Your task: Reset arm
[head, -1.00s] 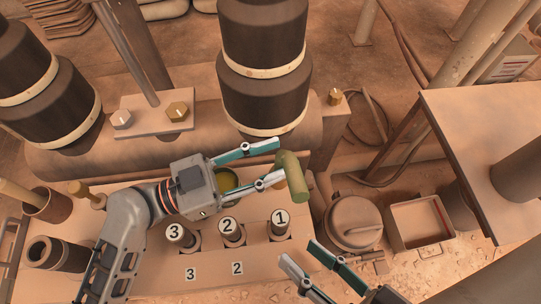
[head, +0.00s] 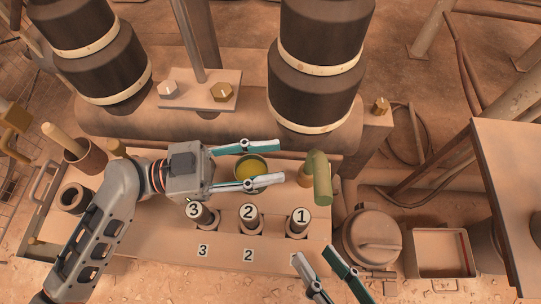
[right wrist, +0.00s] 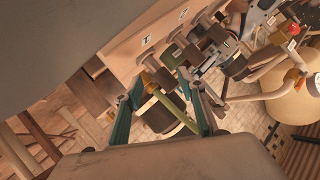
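My left gripper (head: 281,162) is open in the head view, its fingers spread above and below a round yellow-topped cup or recess (head: 250,167) on the bench. Its fingertips point right, apart from a green cylindrical handle (head: 321,178) on a tan stub. Below stand the numbered posts 3 (head: 194,210), 2 (head: 248,212) and 1 (head: 301,216). My right gripper (head: 313,255) is open and empty at the bottom of the head view, right of the lower bench edge. In the right wrist view its fingers (right wrist: 159,82) are spread, with a yellow-green bar (right wrist: 175,112) showing between or beyond them; its depth is unclear.
Large dark ribbed cylinders (head: 318,60) stand behind the bench. A lidded pot (head: 370,238) and an open square box (head: 440,250) lie to the right. A cup with a wooden handle (head: 85,155) stands at left. A table (head: 510,170) borders the right edge.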

